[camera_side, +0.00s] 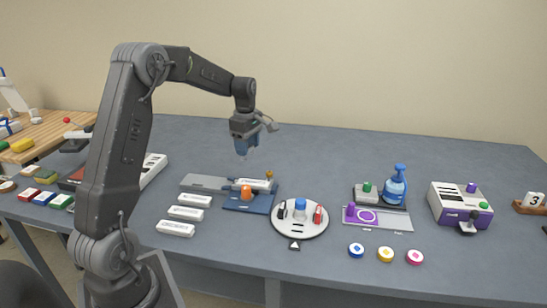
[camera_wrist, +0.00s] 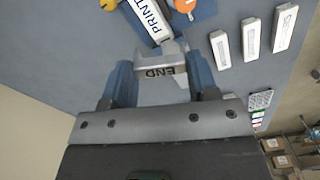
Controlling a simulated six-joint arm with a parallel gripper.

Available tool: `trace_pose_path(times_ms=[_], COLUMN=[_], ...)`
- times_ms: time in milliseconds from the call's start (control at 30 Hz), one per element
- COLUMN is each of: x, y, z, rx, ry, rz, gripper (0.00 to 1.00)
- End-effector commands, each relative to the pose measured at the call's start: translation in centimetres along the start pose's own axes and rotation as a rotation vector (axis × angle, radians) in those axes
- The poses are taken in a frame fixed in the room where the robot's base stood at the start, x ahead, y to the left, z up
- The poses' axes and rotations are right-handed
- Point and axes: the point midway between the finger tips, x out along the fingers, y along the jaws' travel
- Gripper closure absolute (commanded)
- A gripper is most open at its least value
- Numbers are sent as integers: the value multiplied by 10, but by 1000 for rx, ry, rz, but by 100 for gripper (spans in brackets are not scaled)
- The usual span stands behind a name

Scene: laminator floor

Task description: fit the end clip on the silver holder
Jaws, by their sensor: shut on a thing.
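My gripper (camera_side: 243,153) hangs above the blue fixture (camera_side: 246,207). In the wrist view its two blue fingers (camera_wrist: 158,64) are shut on a grey end clip (camera_wrist: 160,72) marked END, which reads upside down. The silver holder with its white PRINT strip (camera_side: 256,184) lies on the fixture; the wrist view shows only part of the strip (camera_wrist: 147,14). In the wrist view the clip lies close to the strip's near end, but the side view shows a gap between the gripper and the holder. The clip is too small to make out clearly in the side view.
An orange knob (camera_side: 246,193) stands at the fixture's front. Several white strips (camera_side: 186,213) lie to the left. A round white tray (camera_side: 299,232) with small items is to the right. A purple-marked plate (camera_side: 388,222) and blue bottle (camera_side: 396,185) stand farther right. The table behind is clear.

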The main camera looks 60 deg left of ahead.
Motion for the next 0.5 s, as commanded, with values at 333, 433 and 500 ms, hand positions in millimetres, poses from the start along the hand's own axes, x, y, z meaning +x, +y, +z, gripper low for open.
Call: trace_pose_path(times_ms=[333, 433, 500], x=[7, 22, 30], y=[2, 2, 2], z=[-60, -59, -59], rx=[-324, -319, -318], ry=[-1, -1, 0], rz=[-4, -4, -3], gripper=[67, 67, 67])
